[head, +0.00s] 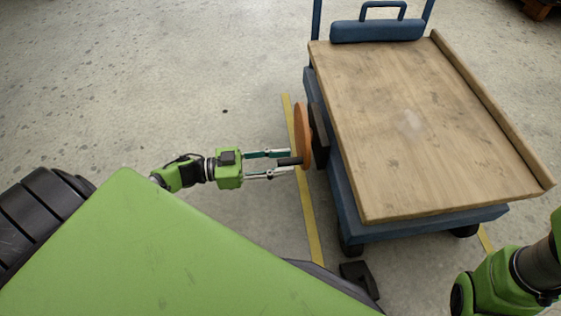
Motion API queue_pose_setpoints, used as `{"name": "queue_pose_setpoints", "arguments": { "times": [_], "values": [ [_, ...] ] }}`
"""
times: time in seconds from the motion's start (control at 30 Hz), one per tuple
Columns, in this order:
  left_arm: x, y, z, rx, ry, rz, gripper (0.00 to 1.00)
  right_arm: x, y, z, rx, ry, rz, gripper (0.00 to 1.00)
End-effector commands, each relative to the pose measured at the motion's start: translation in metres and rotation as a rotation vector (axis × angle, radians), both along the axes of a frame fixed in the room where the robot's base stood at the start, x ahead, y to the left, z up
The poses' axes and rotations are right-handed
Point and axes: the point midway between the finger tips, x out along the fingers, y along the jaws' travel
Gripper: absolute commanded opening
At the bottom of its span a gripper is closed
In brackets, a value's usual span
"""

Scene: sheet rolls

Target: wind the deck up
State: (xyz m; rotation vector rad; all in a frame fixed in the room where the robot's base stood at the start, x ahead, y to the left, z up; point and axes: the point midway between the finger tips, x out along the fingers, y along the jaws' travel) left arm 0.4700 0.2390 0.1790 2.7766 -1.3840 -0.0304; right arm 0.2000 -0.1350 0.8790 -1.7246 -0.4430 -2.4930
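The cart's wooden deck (420,120) sits level on a blue frame (348,212) at the right of the head view. An orange-brown crank wheel (302,135) is on the deck's left side, seen nearly edge-on. Its short dark handle (287,161) points left. My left gripper (290,162) reaches in from the left with its two fingers apart, one on each side of the handle's end. A small gap seems to show between the fingers and the handle. My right arm is at the bottom right corner, but its gripper is out of view.
A raised wooden lip (490,105) runs along the deck's right edge. A blue push handle (378,30) stands at the far end. A yellow floor line (307,215) passes left of the cart. The concrete floor at the left is clear.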

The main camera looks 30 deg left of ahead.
Motion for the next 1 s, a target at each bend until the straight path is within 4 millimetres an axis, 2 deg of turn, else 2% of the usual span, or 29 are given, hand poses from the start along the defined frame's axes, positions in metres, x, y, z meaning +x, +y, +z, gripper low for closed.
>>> {"name": "queue_pose_setpoints", "arguments": {
  "times": [0.07,0.2,1.0],
  "values": [
    [-0.0001,0.0001,0.0001,0.000,0.000,0.000,0.32,0.0001,0.0000,0.0001,0.000,0.000,0.000,0.40],
    [-0.0001,0.0002,0.0001,0.000,0.000,0.000,0.00,0.0001,0.0001,0.0002,0.000,0.000,0.000,0.40],
    [-0.0017,-0.0006,0.0020,-0.015,0.018,-0.004,0.00,0.0009,0.0000,0.0047,0.000,0.002,-0.001,0.40]
  ]
}}
